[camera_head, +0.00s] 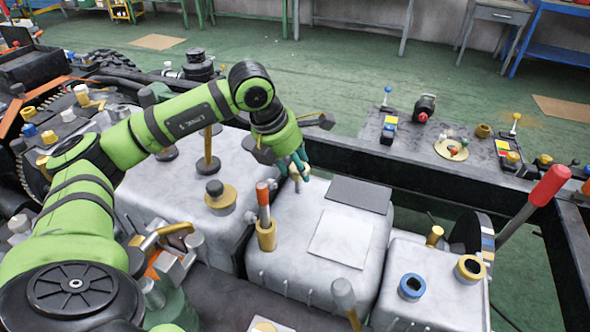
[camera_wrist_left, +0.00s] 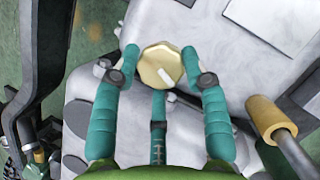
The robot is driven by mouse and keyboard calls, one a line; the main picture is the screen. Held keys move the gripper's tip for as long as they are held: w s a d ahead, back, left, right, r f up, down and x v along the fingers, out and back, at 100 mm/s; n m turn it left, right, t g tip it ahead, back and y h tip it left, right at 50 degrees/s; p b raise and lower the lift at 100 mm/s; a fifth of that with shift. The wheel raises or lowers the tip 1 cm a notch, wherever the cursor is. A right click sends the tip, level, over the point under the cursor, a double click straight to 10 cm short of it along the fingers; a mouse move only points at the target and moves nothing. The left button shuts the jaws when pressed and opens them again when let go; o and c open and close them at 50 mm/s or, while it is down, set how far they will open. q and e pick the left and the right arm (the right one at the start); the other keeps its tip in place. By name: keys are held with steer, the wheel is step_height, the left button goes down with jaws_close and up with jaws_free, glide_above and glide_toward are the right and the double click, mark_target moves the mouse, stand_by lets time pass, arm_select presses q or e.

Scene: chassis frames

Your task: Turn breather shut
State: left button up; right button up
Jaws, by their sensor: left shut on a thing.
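The breather looks like a pale brass, many-sided cap with a white bar mark on top. In the left wrist view the breather (camera_wrist_left: 160,66) sits between the fingertips of my left gripper (camera_wrist_left: 163,70). The teal fingers are closed around its sides. In the head view my left gripper (camera_head: 301,168) points down at the back edge of the middle grey housing, and the breather (camera_head: 296,174) is mostly hidden by the fingers. My right gripper is not in view.
A red-tipped lever in a brass collar (camera_head: 265,218) stands left of two flat plates on the middle housing (camera_head: 300,270). A large red-handled lever (camera_head: 548,187) rises at right. A control panel (camera_head: 450,148) with small levers lies behind. Blue and brass rings sit at front right.

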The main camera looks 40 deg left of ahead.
arm_select(q)
steer(key=shift+w+d+r+m+h, duration=0.15)
steer(key=shift+m+h, duration=0.35)
steer(key=shift+m, duration=0.5)
steer(key=shift+w+r+m+g+h, duration=0.1)
steer(key=shift+m+g+h, duration=0.2)
steer(key=shift+m, duration=0.6)
steer(key=m, duration=0.2)
steer(key=shift+m+g+h, duration=0.3)
steer(key=shift+m+g, duration=0.1)
steer(key=shift+w+m+g, duration=0.1)
steer(key=shift+m+g, duration=0.3)
steer(key=shift+m, duration=0.5)
steer(key=m+g, duration=0.1)
steer(key=m, duration=0.2)
steer(key=shift+h+p, duration=0.3)
steer(key=shift+h, duration=0.1)
steer(key=shift+w+m+g, duration=0.1)
steer(key=shift+m+g, duration=0.3)
steer(key=shift+m, duration=0.5)
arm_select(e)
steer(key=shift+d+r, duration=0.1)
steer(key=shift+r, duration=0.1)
arm_select(q)
steer(key=shift+f, duration=0.2)
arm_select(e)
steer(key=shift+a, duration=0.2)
